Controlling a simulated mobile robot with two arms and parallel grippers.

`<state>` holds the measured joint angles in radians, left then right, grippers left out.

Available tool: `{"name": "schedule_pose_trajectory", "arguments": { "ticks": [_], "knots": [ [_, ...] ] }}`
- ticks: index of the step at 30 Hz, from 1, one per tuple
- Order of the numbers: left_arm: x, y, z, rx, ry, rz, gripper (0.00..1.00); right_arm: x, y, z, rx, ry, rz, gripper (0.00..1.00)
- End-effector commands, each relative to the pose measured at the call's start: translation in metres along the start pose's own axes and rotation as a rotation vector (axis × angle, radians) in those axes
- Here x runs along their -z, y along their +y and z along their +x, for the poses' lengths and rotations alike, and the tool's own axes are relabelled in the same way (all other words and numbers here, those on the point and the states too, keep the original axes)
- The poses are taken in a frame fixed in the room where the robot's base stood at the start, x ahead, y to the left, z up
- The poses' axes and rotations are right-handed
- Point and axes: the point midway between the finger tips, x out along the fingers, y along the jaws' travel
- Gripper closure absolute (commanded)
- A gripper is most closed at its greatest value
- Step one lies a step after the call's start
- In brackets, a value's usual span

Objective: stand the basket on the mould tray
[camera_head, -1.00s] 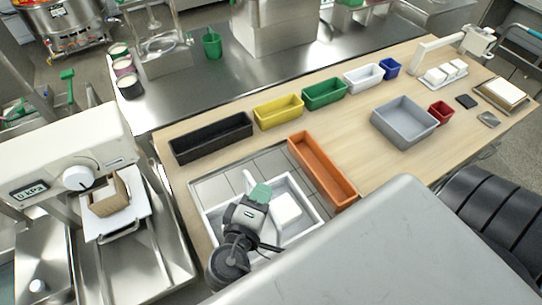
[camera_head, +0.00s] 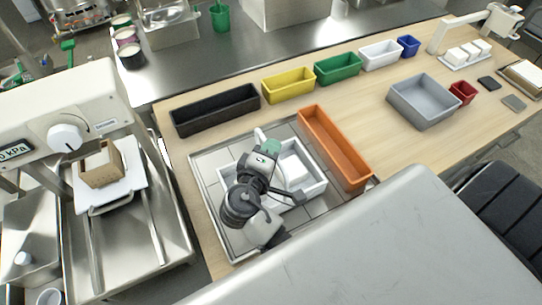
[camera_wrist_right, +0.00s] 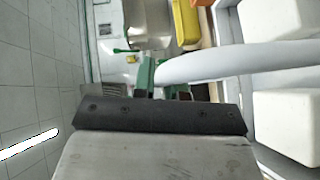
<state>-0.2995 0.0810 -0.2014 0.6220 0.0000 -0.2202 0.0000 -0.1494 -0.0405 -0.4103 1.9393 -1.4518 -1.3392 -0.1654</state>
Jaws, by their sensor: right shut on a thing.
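The basket (camera_head: 315,190) is a white open box with a raised handle and a white block inside. It shows in the head view over the grey tiled mould tray (camera_head: 215,180), within the tray's outline. I cannot tell whether it touches the tray. My right gripper (camera_head: 265,146) is shut on the basket at its far-left side and hides part of it. In the right wrist view a white bar of the basket (camera_wrist_right: 235,63) runs right from the jaws, with white blocks beside it. My left gripper is not in view.
An orange bin (camera_head: 337,148) stands right beside the tray. Black (camera_head: 215,110), yellow (camera_head: 288,86) and green (camera_head: 337,69) bins line the table behind. A grey bin (camera_head: 424,102) is further right. A press with a gauge (camera_head: 70,135) stands at left.

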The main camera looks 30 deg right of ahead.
Motion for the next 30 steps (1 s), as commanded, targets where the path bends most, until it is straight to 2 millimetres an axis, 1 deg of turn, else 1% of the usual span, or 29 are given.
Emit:
{"name": "schedule_pose_trajectory", "arguments": {
  "ticks": [1, 9, 13, 14, 18, 25, 30],
  "knots": [
    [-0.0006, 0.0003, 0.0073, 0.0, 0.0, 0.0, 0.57, -0.0004, -0.0057, 0.0013, -0.005, 0.001, 0.003, 1.0],
    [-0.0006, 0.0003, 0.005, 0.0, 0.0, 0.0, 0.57, -0.0002, -0.0037, 0.0007, -0.004, 0.001, 0.003, 1.0],
    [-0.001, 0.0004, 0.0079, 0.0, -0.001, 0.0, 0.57, -0.0007, -0.0076, 0.0012, -0.003, 0.001, 0.003, 1.0],
    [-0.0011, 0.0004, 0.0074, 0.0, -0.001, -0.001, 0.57, -0.001, -0.0086, 0.0011, 0.0, 0.0, 0.001, 0.85],
    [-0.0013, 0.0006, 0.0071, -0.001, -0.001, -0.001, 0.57, -0.001, -0.0082, 0.001, 0.0, 0.0, 0.001, 0.63],
    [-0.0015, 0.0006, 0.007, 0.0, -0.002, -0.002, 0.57, -0.001, -0.0081, 0.0009, 0.0, 0.0, 0.001, 0.62],
    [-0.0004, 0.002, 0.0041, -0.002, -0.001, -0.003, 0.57, 0.0, -0.0041, 0.0023, 0.0, 0.0, 0.0, 0.62]
  ]
}}
